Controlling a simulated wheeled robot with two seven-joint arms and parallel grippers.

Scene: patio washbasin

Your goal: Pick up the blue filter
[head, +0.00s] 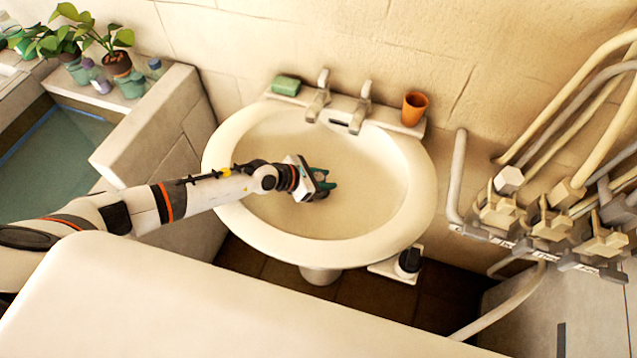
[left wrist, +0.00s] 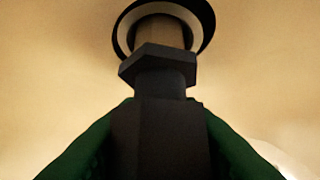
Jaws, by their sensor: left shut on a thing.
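My left gripper (head: 322,186) is low inside the white washbasin (head: 226,150), over the bowl's middle. Its green fingers close on a dark grey fitting (left wrist: 160,130) with a six-sided collar, which fills the middle of the left wrist view. A dark and white ring (left wrist: 205,22) shows at the top of that view; I cannot tell whether it belongs to the fitting or the basin. The held fitting is mostly hidden by the gripper in the head view. I see no clearly blue filter. My right gripper is not in view.
Two taps (head: 319,95) and an orange cup (head: 414,108) stand on the basin's back ledge, with a green soap-like block (head: 286,85). Pipes and valves (head: 551,226) crowd the right. Potted plants (head: 117,64) stand at the upper left.

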